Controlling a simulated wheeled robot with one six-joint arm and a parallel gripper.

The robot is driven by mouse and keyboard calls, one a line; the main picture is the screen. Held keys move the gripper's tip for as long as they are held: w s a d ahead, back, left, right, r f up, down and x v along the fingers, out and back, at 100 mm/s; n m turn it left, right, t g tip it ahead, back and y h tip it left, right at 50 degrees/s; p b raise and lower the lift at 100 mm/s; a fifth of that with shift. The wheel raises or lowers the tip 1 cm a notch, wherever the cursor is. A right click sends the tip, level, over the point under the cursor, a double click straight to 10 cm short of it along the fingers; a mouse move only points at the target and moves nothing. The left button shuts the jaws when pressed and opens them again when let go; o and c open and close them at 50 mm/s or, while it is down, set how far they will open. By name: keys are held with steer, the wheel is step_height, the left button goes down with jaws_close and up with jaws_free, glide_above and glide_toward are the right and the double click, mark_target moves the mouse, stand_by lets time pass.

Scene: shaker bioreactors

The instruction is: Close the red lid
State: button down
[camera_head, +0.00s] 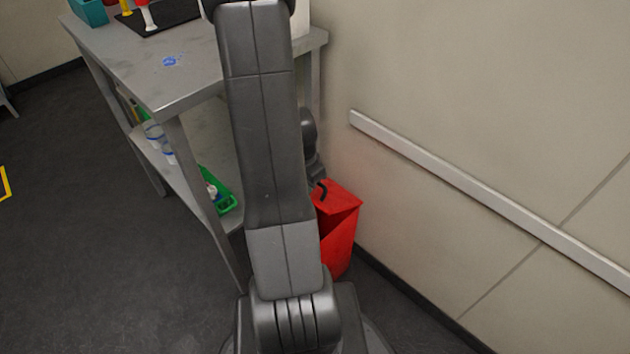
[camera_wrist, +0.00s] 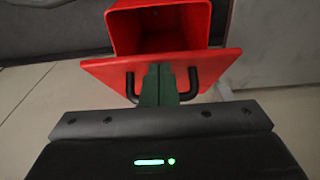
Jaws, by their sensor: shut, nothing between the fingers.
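The red lid (camera_wrist: 220,66) is a flat square plate with a black bar handle (camera_wrist: 192,84) in the wrist view. It lies at the near side of the red bin (camera_wrist: 158,14), whose dark inside shows beyond it. The bin also shows in the head view (camera_head: 340,242), partly behind my arm, with the lid (camera_head: 343,196) at its top. My gripper (camera_wrist: 158,70) is shut and empty, its dark green fingers over the lid between the two visible ends of the handle. The handle's middle is hidden, and I cannot tell whether the fingers touch the lid.
A grey metal table (camera_head: 140,70) stands left of the bin, with a lower shelf holding a green tray (camera_head: 220,195). A beige wall with a pale rail (camera_head: 480,185) is close on the right. Open dark floor (camera_head: 90,250) lies at the left.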

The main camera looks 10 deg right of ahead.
steer(key=a+f+b, duration=0.1)
steer(key=f+b, duration=0.1)
steer(key=s+a+f+b, duration=0.1)
steer(key=f+b, duration=0.1)
steer(key=s+a+f+b, duration=0.1)
steer(key=f+b, duration=0.1)
steer(key=b, duration=0.1)
steer(key=shift+s+a+f, duration=0.1)
steer(key=shift+s+f, duration=0.15)
steer(key=shift+f, duration=0.1)
steer(key=shift+s+a+f+b, duration=0.15)
steer(key=shift+f+b, duration=0.25)
steer(key=shift+b, duration=0.05)
steer(key=shift+s+a+f+b, duration=0.1)
steer(key=shift+a+f+b, duration=0.05)
steer(key=shift+f+b, duration=0.3)
steer(key=shift+r, duration=0.1)
